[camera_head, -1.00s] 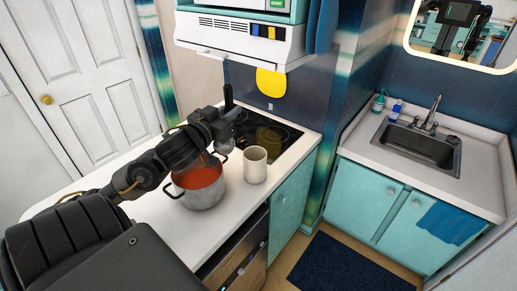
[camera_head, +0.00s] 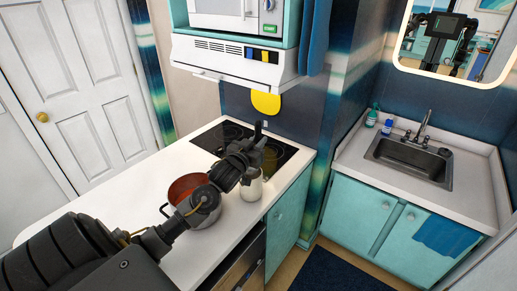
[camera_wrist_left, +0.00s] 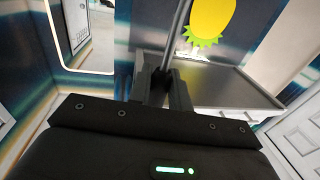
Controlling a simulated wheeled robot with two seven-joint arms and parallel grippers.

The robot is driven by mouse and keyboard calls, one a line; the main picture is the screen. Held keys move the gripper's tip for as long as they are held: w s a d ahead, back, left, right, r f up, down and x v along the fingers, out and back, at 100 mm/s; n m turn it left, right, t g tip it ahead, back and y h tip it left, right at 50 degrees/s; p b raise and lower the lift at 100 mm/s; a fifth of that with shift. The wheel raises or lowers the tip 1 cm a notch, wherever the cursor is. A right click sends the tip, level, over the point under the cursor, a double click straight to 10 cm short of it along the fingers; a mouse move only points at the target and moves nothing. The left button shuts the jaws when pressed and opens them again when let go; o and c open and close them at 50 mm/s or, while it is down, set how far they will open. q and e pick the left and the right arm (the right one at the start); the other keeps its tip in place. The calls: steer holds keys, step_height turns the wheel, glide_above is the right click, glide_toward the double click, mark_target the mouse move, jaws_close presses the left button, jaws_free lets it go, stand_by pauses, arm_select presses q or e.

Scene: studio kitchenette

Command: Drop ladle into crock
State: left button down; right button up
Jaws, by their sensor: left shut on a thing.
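My left gripper (camera_head: 256,152) is shut on the ladle and holds it above the white crock (camera_head: 251,190) on the counter. The ladle's dark handle end (camera_head: 259,127) sticks up above the gripper. In the left wrist view the thin handle (camera_wrist_left: 181,28) rises from between the fingers (camera_wrist_left: 165,90). The bowl of the ladle is hidden, so I cannot tell whether it is inside the crock. The gripper and arm cover the crock's rim. My right gripper is not in view.
A steel pot (camera_head: 208,218) of red soup stands left of the crock, partly behind my arm. A black cooktop (camera_head: 272,158) lies behind. A white hood (camera_head: 235,60) hangs above it. The white counter (camera_head: 135,195) is clear to the left. A sink (camera_head: 410,160) is at the right.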

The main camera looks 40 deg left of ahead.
arm_select(q)
steer(key=f, duration=0.1)
steer(key=f+p, duration=0.2)
steer(key=shift+w, duration=0.25)
steer(key=shift+f, duration=0.2)
steer(key=shift+s, duration=0.1)
steer(key=shift+f, duration=0.1)
